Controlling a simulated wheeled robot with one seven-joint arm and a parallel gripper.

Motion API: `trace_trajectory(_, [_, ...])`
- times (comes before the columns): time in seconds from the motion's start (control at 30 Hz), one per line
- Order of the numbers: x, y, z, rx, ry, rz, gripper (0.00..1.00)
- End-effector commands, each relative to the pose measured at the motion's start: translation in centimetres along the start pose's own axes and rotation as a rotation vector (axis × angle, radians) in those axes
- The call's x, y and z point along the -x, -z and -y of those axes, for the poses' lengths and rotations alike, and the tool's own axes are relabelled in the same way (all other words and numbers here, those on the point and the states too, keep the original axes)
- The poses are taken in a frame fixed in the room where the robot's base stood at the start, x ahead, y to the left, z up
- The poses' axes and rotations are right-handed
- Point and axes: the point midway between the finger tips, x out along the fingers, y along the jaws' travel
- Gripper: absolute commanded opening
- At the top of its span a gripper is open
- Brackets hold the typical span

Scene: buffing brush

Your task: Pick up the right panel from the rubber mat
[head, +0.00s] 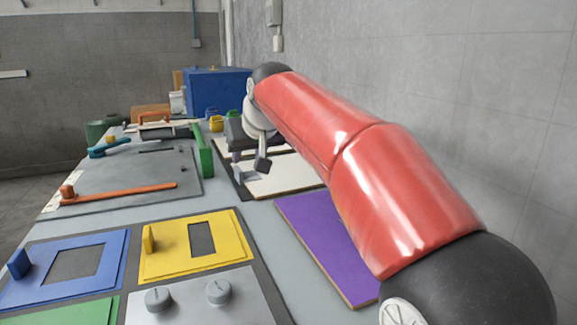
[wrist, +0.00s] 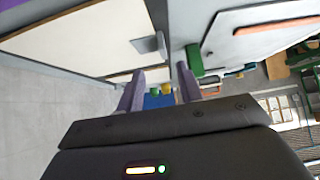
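A dark rubber mat (head: 240,188) lies on the table beneath my gripper. On it is a white panel with a pale wooden edge (head: 282,180); it also shows in the wrist view (wrist: 85,40). A grey metal piece (wrist: 147,45) sits at this panel's edge. A second pale panel (wrist: 122,76) lies beyond it, across a gap. Which one is the right panel I cannot tell for sure. My gripper (head: 250,164) is above the mat by the near panel's left edge. In the wrist view its fingers (wrist: 160,88) are apart, with nothing held between them.
A purple board (head: 325,245) lies nearer on the table. A green block (head: 201,150) stands left of the mat, beside a grey board with an orange bar (head: 120,195). Yellow (head: 190,245) and blue panels (head: 70,270) lie in front. A wall runs along the right.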

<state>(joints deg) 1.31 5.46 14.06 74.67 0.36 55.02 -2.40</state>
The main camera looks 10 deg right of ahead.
Motion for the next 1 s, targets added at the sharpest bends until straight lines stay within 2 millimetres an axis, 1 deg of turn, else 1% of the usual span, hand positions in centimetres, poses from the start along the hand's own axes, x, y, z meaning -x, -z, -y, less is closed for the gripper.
trace_trajectory(0.33, [-3.8,-0.3,0.2,-0.001,0.000,0.003,0.36])
trace_trajectory(0.5, [-6.5,-0.5,0.3,-0.001,0.001,0.004,0.36])
trace_trajectory(0.6, [-7.4,-0.5,0.3,-0.001,0.000,0.002,0.36])
trace_trajectory(0.7, [-7.7,-0.4,0.3,-0.001,0.000,0.000,0.36])
trace_trajectory(0.87, [-7.7,-0.4,0.3,-0.001,0.000,0.000,0.36])
trace_trajectory(0.9, [-7.7,-0.4,0.3,-0.001,0.000,0.000,0.34])
trace_trajectory(1.0, [-7.7,-0.4,0.3,-0.001,0.000,0.000,0.21])
